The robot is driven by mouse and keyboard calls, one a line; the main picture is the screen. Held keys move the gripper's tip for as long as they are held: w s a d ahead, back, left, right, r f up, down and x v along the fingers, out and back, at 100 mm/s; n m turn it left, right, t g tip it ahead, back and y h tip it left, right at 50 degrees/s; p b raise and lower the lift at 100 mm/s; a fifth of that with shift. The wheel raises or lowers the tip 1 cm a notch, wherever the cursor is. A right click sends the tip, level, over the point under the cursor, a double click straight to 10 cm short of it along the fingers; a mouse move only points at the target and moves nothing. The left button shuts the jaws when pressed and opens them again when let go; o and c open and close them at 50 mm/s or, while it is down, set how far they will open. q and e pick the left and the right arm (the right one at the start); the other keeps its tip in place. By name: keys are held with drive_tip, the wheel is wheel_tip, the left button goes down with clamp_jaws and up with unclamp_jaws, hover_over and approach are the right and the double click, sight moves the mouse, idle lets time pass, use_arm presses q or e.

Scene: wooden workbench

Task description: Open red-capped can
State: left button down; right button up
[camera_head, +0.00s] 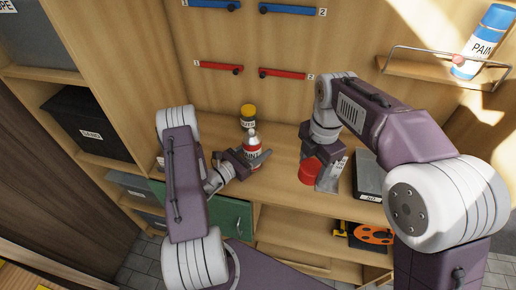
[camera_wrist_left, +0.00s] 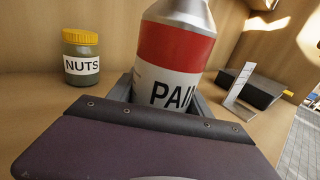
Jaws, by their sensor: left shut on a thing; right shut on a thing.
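The paint can (camera_head: 253,144) stands upright on the workbench, with a red band, a white label and a bare silver top. It also shows in the left wrist view (camera_wrist_left: 175,54), its top cut off by the frame edge. My left gripper (camera_head: 250,160) is shut around the can's lower body. The red cap (camera_head: 309,173) is apart from the can, to its right. My right gripper (camera_head: 317,158) is shut on the cap, pointing down over the bench. The cap's far side is hidden by the gripper.
A yellow-lidded NUTS jar (camera_head: 248,114) stands behind the can, left of it in the wrist view (camera_wrist_left: 81,60). A pale angled piece (camera_head: 333,174) and a dark box (camera_head: 368,178) lie right of the cap. A blue-capped paint can (camera_head: 484,42) sits on the wall shelf.

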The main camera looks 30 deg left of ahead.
sight(245, 158)
use_arm(q)
drive_tip(key=shift+d+f, duration=0.1)
drive_tip(key=shift+f, duration=0.05)
use_arm(e)
drive_tip(key=shift+d+f, duration=0.1)
drive_tip(key=shift+f, duration=0.1)
use_arm(q)
drive_tip(key=shift+c, duration=2.3)
unclamp_jaws()
use_arm(e)
drive_tip(key=shift+r, duration=0.2)
use_arm(q)
drive_tip(key=shift+s+r, duration=0.2)
drive_tip(key=b+v, duration=0.2)
drive_tip(key=v, duration=0.9)
use_arm(e)
wheel_tip(245, 158, down, 2)
drive_tip(key=shift+f, duration=0.1)
use_arm(q)
drive_tip(key=shift+s+a, duration=0.2)
drive_tip(key=shift+s, duration=0.15)
